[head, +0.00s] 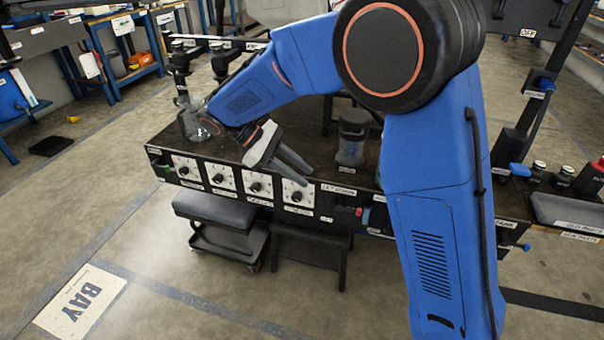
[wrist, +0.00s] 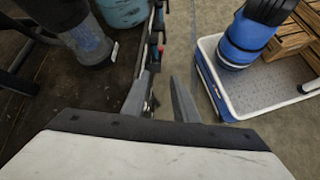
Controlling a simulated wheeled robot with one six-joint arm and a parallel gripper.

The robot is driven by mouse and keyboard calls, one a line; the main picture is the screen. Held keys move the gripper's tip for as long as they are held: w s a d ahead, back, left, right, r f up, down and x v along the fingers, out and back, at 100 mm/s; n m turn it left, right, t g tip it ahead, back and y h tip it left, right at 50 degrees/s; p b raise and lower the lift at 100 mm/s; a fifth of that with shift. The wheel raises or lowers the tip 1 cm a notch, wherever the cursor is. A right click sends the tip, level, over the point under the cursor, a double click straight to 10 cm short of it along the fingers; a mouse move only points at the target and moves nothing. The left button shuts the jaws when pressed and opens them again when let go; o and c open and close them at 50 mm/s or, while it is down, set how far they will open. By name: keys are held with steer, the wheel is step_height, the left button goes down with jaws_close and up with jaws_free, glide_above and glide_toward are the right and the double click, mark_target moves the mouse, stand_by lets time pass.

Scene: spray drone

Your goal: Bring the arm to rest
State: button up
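My arm, blue with black joints, reaches from the right over the dark bench (head: 310,140) in the head view. My gripper (head: 280,167) is over the bench's front edge, near the row of dials, with its two grey fingers spread apart. In the wrist view my gripper (wrist: 162,88) also shows a gap between the fingers. I see nothing held between them; the bench's front side and the floor show beyond.
A clear vessel (head: 190,122) stands at the bench's left end, close to my wrist. A dark-topped container (head: 352,137) stands right of my gripper. White dials (head: 260,185) line the bench front. A stool (head: 215,210) is below.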

steer(key=shift+d, duration=0.1)
steer(key=s+d+r+m+y, duration=0.3)
steer(key=s+d, duration=0.1)
steer(key=d, duration=0.4)
steer(key=s+d+r+m+y, duration=0.2)
steer(key=s+d+r+y, duration=0.15)
steer(key=d, duration=0.45)
steer(key=s+d+f+m+t+y, duration=0.1)
steer(key=s+d+m+t, duration=0.2)
steer(key=s, duration=0.5)
steer(key=s+d+f+m+t+y, duration=0.1)
steer(key=s+d+m+t+y, duration=0.1)
steer(key=s+d+m, duration=0.3)
steer(key=shift+s+d+f+t, duration=0.15)
steer(key=shift+s+d+t, duration=0.8)
steer(key=shift+s, duration=0.8)
steer(key=shift+d, duration=0.1)
steer(key=shift+c, duration=0.2)
